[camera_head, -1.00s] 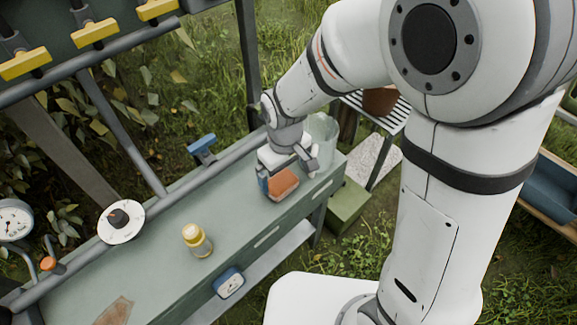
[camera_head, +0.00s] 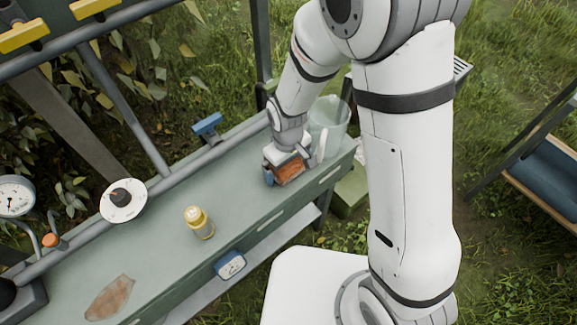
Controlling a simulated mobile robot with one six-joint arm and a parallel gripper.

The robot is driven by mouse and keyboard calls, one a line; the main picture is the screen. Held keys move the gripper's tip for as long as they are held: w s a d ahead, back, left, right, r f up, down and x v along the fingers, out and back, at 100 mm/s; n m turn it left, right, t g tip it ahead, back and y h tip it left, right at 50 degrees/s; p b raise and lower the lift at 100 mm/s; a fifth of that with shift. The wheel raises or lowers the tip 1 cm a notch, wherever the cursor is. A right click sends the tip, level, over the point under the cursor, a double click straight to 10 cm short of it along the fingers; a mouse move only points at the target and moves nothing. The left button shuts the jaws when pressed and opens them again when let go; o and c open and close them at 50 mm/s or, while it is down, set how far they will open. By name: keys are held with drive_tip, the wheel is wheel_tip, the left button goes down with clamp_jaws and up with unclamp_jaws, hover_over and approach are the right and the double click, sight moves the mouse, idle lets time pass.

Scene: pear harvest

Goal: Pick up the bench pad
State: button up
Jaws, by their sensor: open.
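An orange-brown block (camera_head: 289,173), which I take to be the bench pad, lies at the far right end of the green-grey bench (camera_head: 240,180). My gripper (camera_head: 294,164) is low over the pad, pointing down. Its jaws are open, with one finger at the pad's left side and the pale other finger at its right. The gripper hides the pad's back part. I cannot tell whether the fingers touch it.
A clear bucket (camera_head: 329,125) stands just behind and right of my gripper. A rail with a blue handle (camera_head: 207,125) borders the back. The bench between bottle and pad is clear.

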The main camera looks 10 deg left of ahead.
drive_tip(key=c, duration=0.9)
drive_tip(key=shift+r, duration=0.1)
wheel_tip(320, 180, up, 10)
drive_tip(key=shift+f, duration=0.1)
